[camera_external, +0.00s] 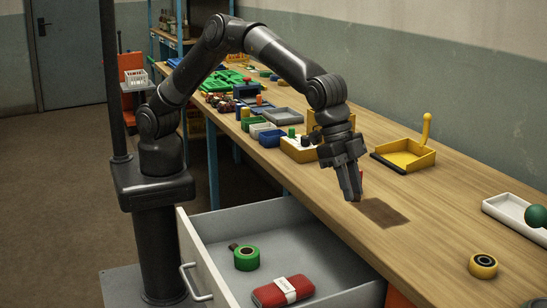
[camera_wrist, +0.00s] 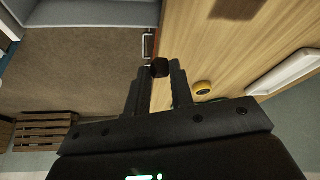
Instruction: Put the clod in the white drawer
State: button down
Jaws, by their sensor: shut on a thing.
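A small dark lump, which looks like the clod (camera_wrist: 159,68), is between my fingertips in the wrist view. My gripper (camera_external: 356,196) points down over the wooden bench, close to a flat brown patch (camera_external: 383,212), and is shut on the lump. In the external view I cannot make the lump out clearly. The white drawer (camera_external: 192,258) is pulled open below the bench edge, to the lower left of my gripper. Inside it lie a green tape roll (camera_external: 246,257) with a small brown piece beside it, and a red pouch (camera_external: 283,291) with a white label.
A yellow dustpan-like tray (camera_external: 405,159) stands behind my gripper. A yellow-black roll (camera_external: 483,265) and a white tray (camera_external: 511,218) are at the right. Small bins (camera_external: 270,136) and parts fill the bench's far part. The drawer has bare floor around its contents.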

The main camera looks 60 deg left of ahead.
jog(key=s, duration=0.1)
jog(key=m+g+y, duration=0.4)
jog(key=m+g, duration=0.2)
jog(key=m, duration=1.6)
send_over(232, 285)
jog(key=w, duration=0.1)
jog(key=f, duration=2.3)
jog(key=shift+w+f, duration=0.15)
jog(key=shift+w, duration=0.05)
jog(key=shift+f, duration=2.2)
jog(key=shift+f, duration=0.1)
jog(key=c, duration=1.3)
grip_release()
jog(key=shift+o, duration=0.2)
jog(key=v, duration=1.2)
jog(key=shift+d, duration=0.15)
